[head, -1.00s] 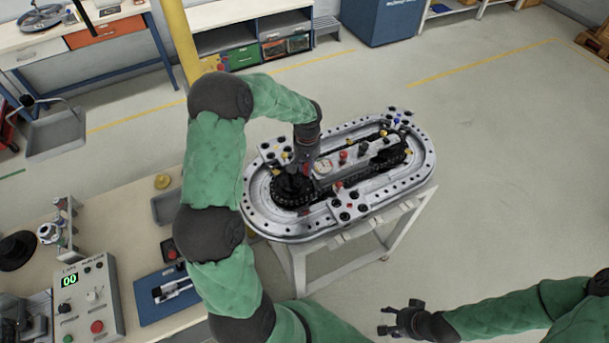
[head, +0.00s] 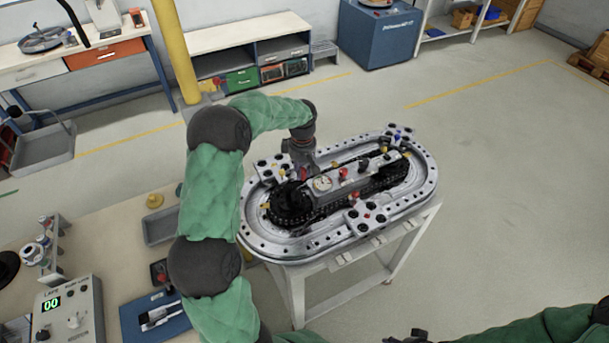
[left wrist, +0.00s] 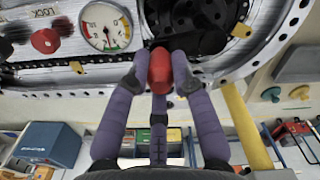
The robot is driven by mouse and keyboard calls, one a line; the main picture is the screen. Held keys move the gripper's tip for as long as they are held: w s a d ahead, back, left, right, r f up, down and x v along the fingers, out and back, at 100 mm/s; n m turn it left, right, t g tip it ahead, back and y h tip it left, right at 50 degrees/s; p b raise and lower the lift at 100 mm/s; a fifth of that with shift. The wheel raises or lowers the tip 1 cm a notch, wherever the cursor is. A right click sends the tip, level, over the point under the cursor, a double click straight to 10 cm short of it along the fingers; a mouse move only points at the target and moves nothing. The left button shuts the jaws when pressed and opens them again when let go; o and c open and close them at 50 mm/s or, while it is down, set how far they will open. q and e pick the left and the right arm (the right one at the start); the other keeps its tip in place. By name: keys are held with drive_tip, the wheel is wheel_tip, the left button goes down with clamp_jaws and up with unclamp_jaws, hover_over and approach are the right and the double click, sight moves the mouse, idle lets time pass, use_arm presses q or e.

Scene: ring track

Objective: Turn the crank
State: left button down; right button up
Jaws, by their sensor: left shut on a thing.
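The ring track (head: 410,213) is a grey metal oval with a dark chain loop inside, on a white stand. At its left end is a black chain wheel (head: 290,205), which shows partly in the left wrist view (left wrist: 190,15). My left gripper (left wrist: 160,62) is shut on the red crank handle (left wrist: 161,74), with a finger on each side. In the head view my left gripper (head: 304,166) reaches down at the far side of the wheel, and the handle is mostly hidden. My right gripper (head: 408,337) is cut off at the bottom edge; its fingers cannot be made out.
A round gauge (head: 322,183) and red knobs sit on the track's middle bar, close to my left gripper. A control box (head: 70,312) and blue mat (head: 155,318) lie on the bench at left. A yellow post (head: 176,50) stands behind. The floor at right is clear.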

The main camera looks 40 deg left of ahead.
use_arm(q)
drive_tip(key=shift+w+a+r+n, duration=0.1)
drive_tip(key=shift+w+a+n, duration=0.1)
drive_tip(key=shift+a+n, duration=0.55)
drive_tip(key=shift+d+n, duration=0.15)
drive_tip(key=shift+n, duration=0.1)
drive_tip(key=c, duration=1.1)
unclamp_jaws()
drive_tip(key=shift+o, duration=0.2)
wheel_tip(320, 180, up, 12)
